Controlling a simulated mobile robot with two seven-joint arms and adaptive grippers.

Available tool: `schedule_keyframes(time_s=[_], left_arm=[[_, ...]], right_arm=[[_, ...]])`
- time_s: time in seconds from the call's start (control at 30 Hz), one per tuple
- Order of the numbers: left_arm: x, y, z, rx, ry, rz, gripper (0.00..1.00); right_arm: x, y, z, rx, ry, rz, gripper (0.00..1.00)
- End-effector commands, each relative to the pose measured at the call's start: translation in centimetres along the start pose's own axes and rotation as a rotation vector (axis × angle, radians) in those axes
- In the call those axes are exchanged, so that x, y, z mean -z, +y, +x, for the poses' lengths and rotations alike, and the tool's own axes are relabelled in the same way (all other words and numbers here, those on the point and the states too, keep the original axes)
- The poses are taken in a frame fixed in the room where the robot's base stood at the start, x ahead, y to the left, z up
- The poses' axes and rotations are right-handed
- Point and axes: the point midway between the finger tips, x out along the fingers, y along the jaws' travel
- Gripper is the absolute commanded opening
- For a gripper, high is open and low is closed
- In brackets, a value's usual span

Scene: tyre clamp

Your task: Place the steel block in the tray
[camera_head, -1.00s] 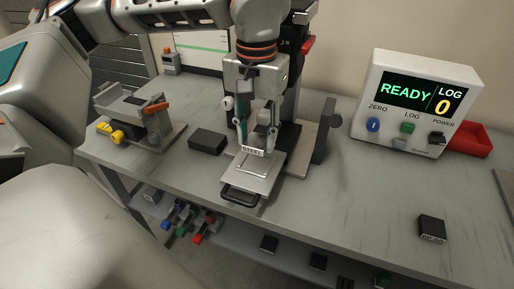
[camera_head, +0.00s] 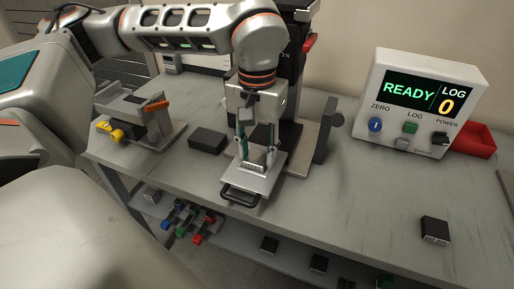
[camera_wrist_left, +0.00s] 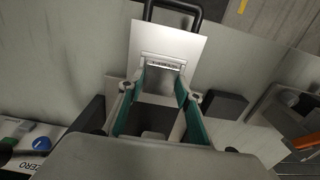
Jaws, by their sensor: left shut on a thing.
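My left gripper (camera_head: 256,157) points down over the drawer-like metal tray. It is shut on the steel block (camera_head: 253,167), a small grey block with a barcode-like label on its front. In the left wrist view the steel block (camera_wrist_left: 163,68) sits between the tips of the teal-padded fingers. The tray (camera_head: 241,187) is a light flat plate with a black handle at its front; it also shows in the left wrist view (camera_wrist_left: 150,37). The block is over the tray's plate, low and close to it; I cannot tell whether it touches. My right gripper is not in view.
A dark upright machine (camera_head: 290,95) stands behind the tray. A black block (camera_head: 207,140) lies left of it, near a clamp fixture (camera_head: 130,112). A display box (camera_head: 415,100) reads READY, LOG 0. A red bin (camera_head: 474,140) is at right. The right front bench is mostly clear.

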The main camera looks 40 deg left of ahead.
Motion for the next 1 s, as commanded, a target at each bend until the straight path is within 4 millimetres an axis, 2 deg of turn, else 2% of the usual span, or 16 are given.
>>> schedule_keyframes(time_s=[0.07, 0.1, 0.13, 0.57, 0.67, 1.0], left_arm=[[0.0, 0.0, -0.1, -0.001, 0.002, 0.0, 0.0], [0.0, 0.0, 0.0, 0.0, 0.001, 0.0, 0.42], [0.0, 0.0, 0.0, 0.0, 0.001, 0.0, 0.5], [0.1, 0.0, -0.5, -0.001, 0.003, -0.001, 0.51], [0.1, 0.0, -1.7, -0.002, 0.006, -0.001, 0.51], [0.1, 0.0, -8.9, -0.002, 0.008, -0.002, 0.51]], right_arm=[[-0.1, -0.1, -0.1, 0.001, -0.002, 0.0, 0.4], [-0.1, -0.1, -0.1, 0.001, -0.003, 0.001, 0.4], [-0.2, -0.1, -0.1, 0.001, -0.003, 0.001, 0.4], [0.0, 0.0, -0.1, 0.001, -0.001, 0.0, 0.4], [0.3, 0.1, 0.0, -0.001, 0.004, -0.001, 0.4], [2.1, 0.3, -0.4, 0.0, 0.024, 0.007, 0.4]])
